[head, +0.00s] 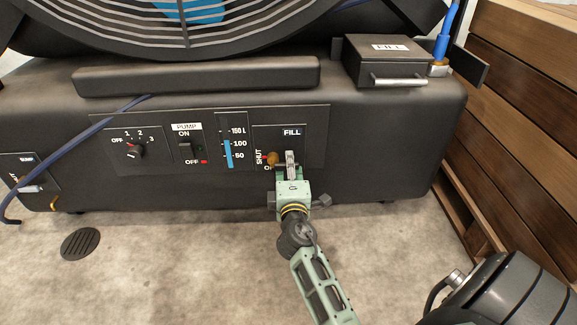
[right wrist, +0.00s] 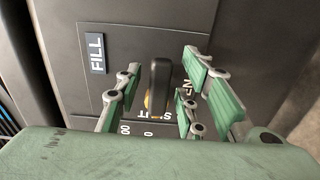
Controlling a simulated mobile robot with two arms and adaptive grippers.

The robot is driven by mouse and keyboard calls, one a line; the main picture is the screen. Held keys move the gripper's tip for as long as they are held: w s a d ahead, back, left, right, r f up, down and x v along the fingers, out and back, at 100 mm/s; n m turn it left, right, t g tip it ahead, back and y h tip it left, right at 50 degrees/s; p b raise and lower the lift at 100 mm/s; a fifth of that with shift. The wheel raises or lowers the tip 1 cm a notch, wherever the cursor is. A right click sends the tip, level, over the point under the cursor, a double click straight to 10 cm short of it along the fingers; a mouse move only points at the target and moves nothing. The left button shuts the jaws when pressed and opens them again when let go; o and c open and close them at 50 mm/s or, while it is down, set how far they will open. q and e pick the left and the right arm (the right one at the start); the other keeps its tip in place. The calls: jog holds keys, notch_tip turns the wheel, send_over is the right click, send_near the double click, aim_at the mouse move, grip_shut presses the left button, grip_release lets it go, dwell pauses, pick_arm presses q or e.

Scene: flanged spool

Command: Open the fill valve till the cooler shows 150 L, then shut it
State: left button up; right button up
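The cooler (head: 385,140) is a black unit with a control panel on its front. Its level gauge (head: 228,153) has a blue column ending a little above the 100 mark, below 150 L. The fill valve has a brass hub (head: 272,159) between the SHUT and OPEN labels; its dark handle (right wrist: 159,80) shows in the right wrist view. I cannot tell the handle's exact setting. My right gripper (head: 290,163) is at the valve. In the right wrist view its green-padded fingers (right wrist: 160,92) are open on either side of the handle, with gaps. My left gripper is out of view.
Left of the gauge are a pump switch (head: 185,150) and a speed knob (head: 135,151). A blue hose (head: 70,143) crosses the front at left. A lidded FILL box (head: 385,62) is on top. Wooden slats (head: 530,110) stand at right; the floor in front has a drain (head: 80,243).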

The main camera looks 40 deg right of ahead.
jog(key=v, duration=0.7)
jog(key=shift+a, duration=0.15)
